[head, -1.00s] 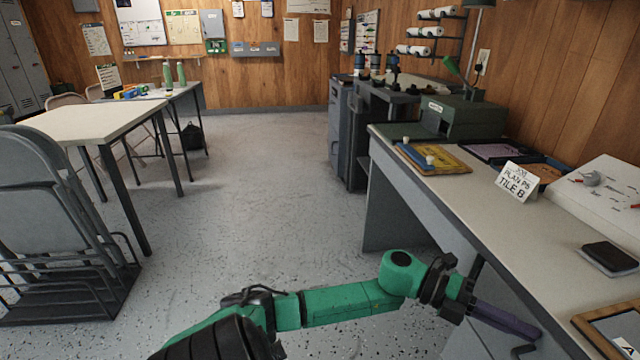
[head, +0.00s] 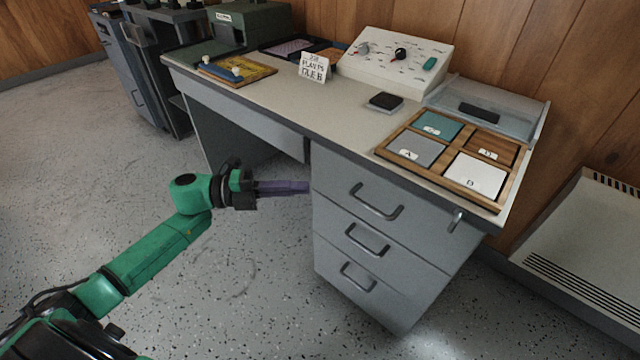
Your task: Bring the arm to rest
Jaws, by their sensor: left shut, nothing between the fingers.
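My left arm comes in from the lower left of the head view, green with black joints. My left gripper (head: 284,187) has purple fingers that are shut with nothing held between them. It points right, in front of the grey desk (head: 348,118), below the level of the desktop and close to the drawer side. I cannot tell whether the fingertips touch the desk. My right gripper does not show.
On the desktop are a wooden tray (head: 445,183) with lettered tiles, a black pad (head: 386,102), a sign card (head: 314,67), a sloped white panel (head: 397,58) and a yellow board (head: 237,70). Drawer handles (head: 376,206) stick out. Floor at left is clear.

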